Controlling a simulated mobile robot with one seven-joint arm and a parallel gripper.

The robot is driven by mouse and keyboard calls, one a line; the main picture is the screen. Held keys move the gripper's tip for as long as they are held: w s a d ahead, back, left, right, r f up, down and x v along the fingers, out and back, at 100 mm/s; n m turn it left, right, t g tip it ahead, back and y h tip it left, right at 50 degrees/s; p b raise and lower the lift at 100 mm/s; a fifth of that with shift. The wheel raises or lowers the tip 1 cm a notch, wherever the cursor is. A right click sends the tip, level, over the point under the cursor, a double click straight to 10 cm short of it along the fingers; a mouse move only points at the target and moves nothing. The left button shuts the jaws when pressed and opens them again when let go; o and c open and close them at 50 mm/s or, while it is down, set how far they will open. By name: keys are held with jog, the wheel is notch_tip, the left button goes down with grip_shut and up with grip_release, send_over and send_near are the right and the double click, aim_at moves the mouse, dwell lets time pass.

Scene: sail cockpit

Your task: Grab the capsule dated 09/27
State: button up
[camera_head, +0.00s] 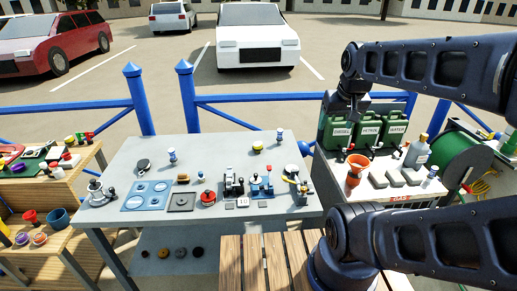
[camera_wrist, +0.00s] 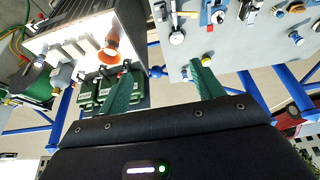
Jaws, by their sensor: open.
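No date 09/27 can be read in either view, so I cannot tell which thing is the capsule. Small upright pieces stand on the grey table (camera_head: 130,160): a blue-and-white one (camera_head: 172,156), another blue one (camera_head: 280,136) and a yellow-topped one (camera_head: 257,147). Any of their markings are too small to read. In the wrist view my gripper (camera_wrist: 163,75) is open, with its two green fingers apart and nothing between them. It is in the air near the grey table and the fuel bench, touching neither as far as I can see.
The fuel bench at right holds green cans (camera_head: 363,136), an orange funnel (camera_head: 357,169) and a grey bottle (camera_head: 417,152). A green hose reel (camera_head: 457,155) stands beyond. Wooden shelves (camera_head: 75,182) are at left. A slatted wooden surface (camera_head: 255,262) is in front. Blue railings (camera_head: 235,98) run behind.

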jog(key=n+g+h, duration=0.2)
jog(key=n+h, duration=0.1)
jog(key=n, duration=2.4)
send_over(257, 144)
jog(key=s+a, duration=0.2)
jog(key=a, duration=0.1)
notch_tip(257, 144, down, 24)
jog(key=shift+m, duration=0.3)
jog(key=x, duration=1)
jog(key=shift+d+f, duration=0.3)
jog(key=shift+d, duration=0.1)
jog(key=shift+c, duration=0.4)
